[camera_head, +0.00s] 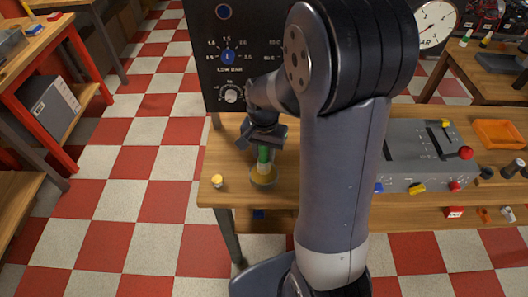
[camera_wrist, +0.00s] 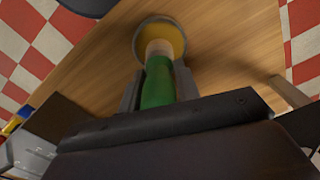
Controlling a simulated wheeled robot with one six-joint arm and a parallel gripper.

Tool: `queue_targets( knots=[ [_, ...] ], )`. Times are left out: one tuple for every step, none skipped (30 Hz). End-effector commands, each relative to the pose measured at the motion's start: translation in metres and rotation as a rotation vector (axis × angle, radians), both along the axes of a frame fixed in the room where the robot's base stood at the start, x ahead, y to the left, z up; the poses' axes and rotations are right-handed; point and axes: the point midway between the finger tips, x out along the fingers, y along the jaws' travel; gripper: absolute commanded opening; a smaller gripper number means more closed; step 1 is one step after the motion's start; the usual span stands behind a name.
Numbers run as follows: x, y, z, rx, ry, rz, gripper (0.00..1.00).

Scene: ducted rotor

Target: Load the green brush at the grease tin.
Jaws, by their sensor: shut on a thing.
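My gripper (camera_head: 265,143) is shut on the green brush (camera_head: 264,157), which points down below it. In the wrist view the green handle (camera_wrist: 158,90) lies between the two grey fingers, with a pale tan end beyond. The grease tin (camera_head: 263,180), a round tin with yellow grease, stands on the wooden bench directly under the brush. In the wrist view the brush end overlaps the yellow inside of the tin (camera_wrist: 181,42). The tip is hard to make out, so I cannot tell whether it touches the grease.
A small yellow-topped item (camera_head: 217,181) stands left of the tin near the bench edge. A black dial panel (camera_head: 215,60) rises behind. A grey box with coloured knobs (camera_head: 420,150) and an orange tray (camera_head: 498,133) are on the right. My arm hides the bench's middle.

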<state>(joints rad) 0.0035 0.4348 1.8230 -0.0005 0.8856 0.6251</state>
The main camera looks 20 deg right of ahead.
Motion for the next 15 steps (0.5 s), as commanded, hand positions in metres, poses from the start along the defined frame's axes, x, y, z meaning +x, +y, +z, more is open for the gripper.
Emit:
queue_targets(
  knots=[
    [0.0,0.0,0.008,0.0,-0.001,0.0,0.08],
    [0.0,0.0,0.011,0.0,-0.001,0.0,0.08],
    [0.0,0.0,0.014,0.0,-0.001,0.0,0.08],
    [0.0,0.0,0.016,0.0,-0.001,0.0,0.08],
    [0.0,0.0,0.019,0.0,-0.001,0.0,0.08],
    [0.0,0.0,0.022,0.0,-0.002,0.0,0.08],
    [0.0,0.0,0.024,0.0,-0.002,0.0,0.08],
    [0.0,0.0,0.027,0.0,-0.002,0.0,0.08],
    [0.001,0.0,0.03,0.0,-0.002,0.0,0.08],
    [0.001,0.0,0.032,0.0,-0.003,0.0,0.08],
    [0.001,0.0,0.035,0.0,-0.003,0.0,0.08],
    [0.001,0.0,0.038,0.0,-0.003,0.0,0.08],
    [0.001,0.0,0.04,0.0,-0.003,0.0,0.08],
    [0.001,0.0,0.042,0.0,-0.002,0.0,0.08],
    [0.0,0.0,0.044,0.0,-0.002,0.0,0.08]
  ],
)
